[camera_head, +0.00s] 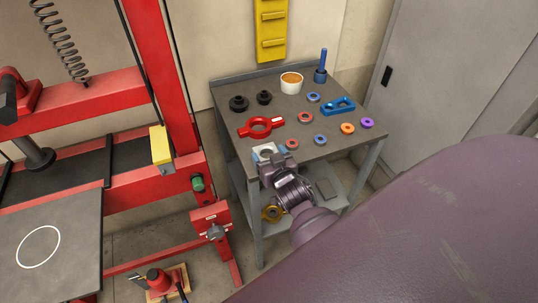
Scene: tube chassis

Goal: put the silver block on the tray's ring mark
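The dark tray (65,220) is at the lower left, with a white ring mark (21,254) on its flat top. Nothing stands inside the ring. A small pale silver block (266,148) is at the front left edge of the grey table. My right gripper (272,160) is right at the block, on its near side, and hides part of it. I cannot tell whether the fingers are closed on the block or only beside it. My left gripper is not in view.
The grey table (285,117) also holds a red ring with handles (261,127), black parts (239,103), a white cup (291,83), a blue fixture (338,106) and several small coloured rings. A red press frame (150,70) stands between table and tray.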

